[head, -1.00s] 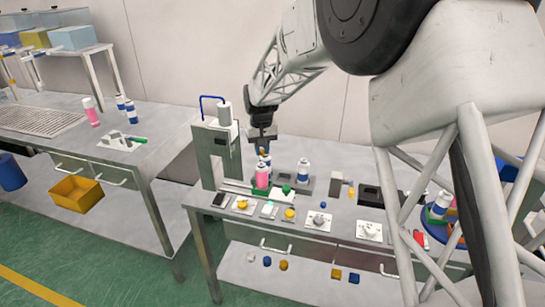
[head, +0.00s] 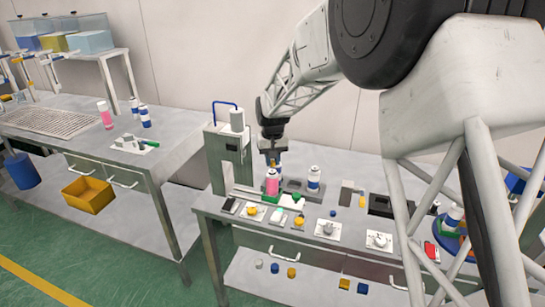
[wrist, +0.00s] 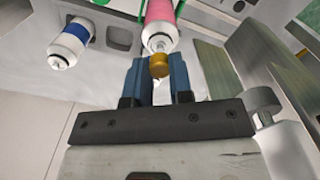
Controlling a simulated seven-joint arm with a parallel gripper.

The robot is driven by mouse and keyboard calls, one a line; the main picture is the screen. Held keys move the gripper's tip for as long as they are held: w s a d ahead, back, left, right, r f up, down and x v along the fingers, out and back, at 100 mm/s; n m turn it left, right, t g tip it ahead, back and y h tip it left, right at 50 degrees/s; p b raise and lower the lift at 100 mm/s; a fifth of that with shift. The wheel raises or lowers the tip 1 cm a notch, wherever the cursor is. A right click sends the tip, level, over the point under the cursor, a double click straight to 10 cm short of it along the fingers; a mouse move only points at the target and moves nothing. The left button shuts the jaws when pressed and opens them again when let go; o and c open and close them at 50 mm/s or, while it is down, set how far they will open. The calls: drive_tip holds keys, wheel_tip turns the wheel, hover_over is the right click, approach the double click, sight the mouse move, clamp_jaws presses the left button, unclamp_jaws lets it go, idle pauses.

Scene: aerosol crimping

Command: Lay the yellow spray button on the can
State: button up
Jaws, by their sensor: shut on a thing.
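The yellow spray button (wrist: 158,66) sits between the two blue fingers of my gripper (wrist: 160,78), which is shut on it. The pink can (wrist: 159,22) lies right beyond the button in the wrist view, its pale metal top facing the fingers. The button appears at or very close to the can's top; I cannot tell whether they touch. In the head view the pink can (head: 272,184) stands upright on the bench beside the tall press, with my gripper (head: 273,160) just above it.
A blue-and-white can (head: 314,180) stands right of the pink can, and shows at the left of the wrist view (wrist: 70,45). The grey press (head: 228,160) stands close on the left. Several small parts on white plates, including a yellow knob (head: 299,221), line the bench front.

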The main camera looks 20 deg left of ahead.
drive_tip(key=shift+f, duration=0.7)
drive_tip(key=shift+f, duration=0.15)
idle(1.6)
drive_tip(key=o, duration=0.7)
drive_tip(key=shift+o, duration=0.2)
drive_tip(key=shift+r, duration=0.2)
drive_tip(key=shift+r, duration=2.8)
drive_tip(key=shift+r, duration=0.15)
drive_tip(key=shift+r, duration=2.85)
